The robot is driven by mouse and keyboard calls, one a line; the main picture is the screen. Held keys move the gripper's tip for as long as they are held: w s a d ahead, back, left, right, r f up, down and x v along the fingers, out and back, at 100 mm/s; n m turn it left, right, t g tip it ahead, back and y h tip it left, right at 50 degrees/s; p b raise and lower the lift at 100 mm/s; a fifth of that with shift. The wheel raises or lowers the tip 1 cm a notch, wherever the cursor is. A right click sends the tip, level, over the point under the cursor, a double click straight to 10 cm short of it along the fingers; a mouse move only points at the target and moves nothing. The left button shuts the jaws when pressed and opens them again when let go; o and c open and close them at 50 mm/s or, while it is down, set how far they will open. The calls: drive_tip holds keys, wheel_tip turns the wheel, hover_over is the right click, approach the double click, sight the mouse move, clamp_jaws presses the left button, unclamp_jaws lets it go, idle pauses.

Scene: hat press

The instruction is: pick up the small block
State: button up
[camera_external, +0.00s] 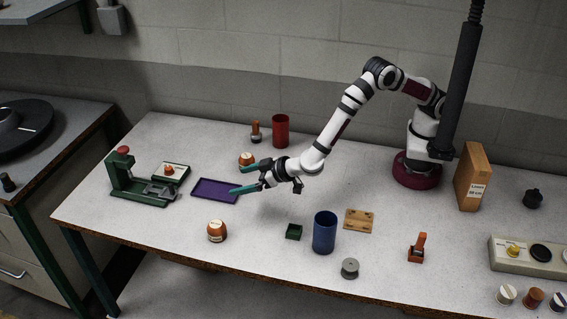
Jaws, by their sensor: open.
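A small dark green block-like piece (294,232) sits on the table left of the blue cup; I cannot tell if it is solid or hollow. It is the likeliest small block in view, though this is not certain. My gripper (242,178) is open, with teal fingers spread apart and pointing left. It is near the right end of the purple tray (203,196), up and left of the green piece and apart from it. Nothing shows held between the fingers. An orange-topped weight or jar (246,159) shows by the upper finger; I cannot tell if they touch.
A green press (150,195) stands at left. A red cup (281,131) is at the back; a blue cup (325,235) is in front. A labelled jar (217,231), grey spool (350,268), wooden plate (359,220) and orange piece (417,247) stand about. The front middle is fairly clear.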

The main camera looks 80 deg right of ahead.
sight(224, 226)
drive_tip(key=s+a+f+y, duration=0.1)
drive_tip(key=a+f, duration=0.1)
drive_tip(key=a, duration=0.1)
drive_tip(key=a+f+n+y, duration=0.1)
drive_tip(key=a, duration=0.1)
drive_tip(key=s+a+f+y, duration=0.1)
drive_tip(key=a+f, duration=0.1)
drive_tip(key=a, duration=0.1)
drive_tip(key=shift+s+a+f+n, duration=0.3)
drive_tip(key=shift+s+a+n, duration=0.05)
drive_tip(key=shift+n, duration=0.05)
drive_tip(key=x, duration=0.3)
drive_tip(key=a+x, duration=0.1)
drive_tip(key=x, duration=0.3)
drive_tip(key=shift+w+a+f, duration=0.1)
drive_tip(key=shift+a, duration=0.1)
drive_tip(key=c, duration=1.4)
